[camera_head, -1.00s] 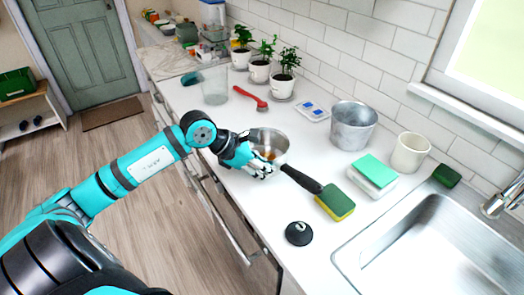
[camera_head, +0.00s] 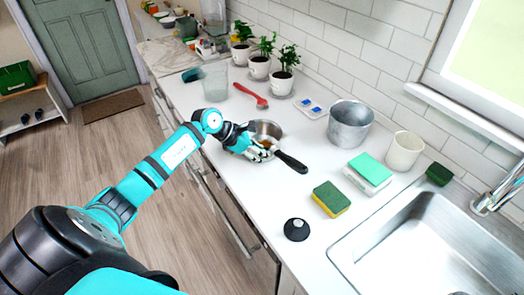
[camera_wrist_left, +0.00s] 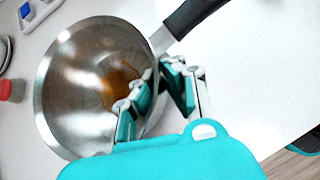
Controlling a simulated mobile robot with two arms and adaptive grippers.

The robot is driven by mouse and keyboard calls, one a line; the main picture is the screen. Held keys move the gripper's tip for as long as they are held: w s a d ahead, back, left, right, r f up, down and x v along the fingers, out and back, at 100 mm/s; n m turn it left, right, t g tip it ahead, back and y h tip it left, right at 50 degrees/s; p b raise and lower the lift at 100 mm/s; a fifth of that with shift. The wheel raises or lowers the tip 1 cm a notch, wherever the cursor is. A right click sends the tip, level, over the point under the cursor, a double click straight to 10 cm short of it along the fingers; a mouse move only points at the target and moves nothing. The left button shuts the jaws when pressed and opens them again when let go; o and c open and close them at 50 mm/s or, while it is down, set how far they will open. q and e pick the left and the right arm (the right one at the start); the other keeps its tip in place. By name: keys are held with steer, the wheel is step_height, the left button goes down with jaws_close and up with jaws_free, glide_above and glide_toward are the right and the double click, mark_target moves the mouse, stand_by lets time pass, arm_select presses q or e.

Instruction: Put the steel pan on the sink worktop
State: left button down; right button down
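The steel pan (camera_head: 266,128), a shiny round bowl with a black handle (camera_head: 291,162), appears to rest on the white worktop (camera_head: 270,205). Its handle points toward the sink, and something orange-brown shows inside. My left gripper (camera_head: 258,150) is at the pan's near rim. In the left wrist view its fingers (camera_wrist_left: 160,88) straddle the rim beside the handle's root, one over the bowl of the pan (camera_wrist_left: 95,75) and one outside, with a gap between them. The exact contact with the rim is hard to see. My right gripper is not in view.
A green-yellow sponge (camera_head: 331,199) and black round lid (camera_head: 297,229) lie nearer the sink (camera_head: 345,255). A metal bucket (camera_head: 349,126), cream cup (camera_head: 404,151), teal-topped block (camera_head: 370,169), red brush (camera_head: 250,95), glass container (camera_head: 215,82) and potted plants (camera_head: 282,80) stand around.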

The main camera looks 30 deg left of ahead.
arm_select(q)
steer(key=c, duration=1.5)
jaws_free()
steer(key=shift+f, duration=0.1)
steer(key=shift+r, duration=0.25)
steer(key=b+v, duration=0.3)
steer(key=v, duration=0.9)
steer(key=shift+s+f, duration=0.1)
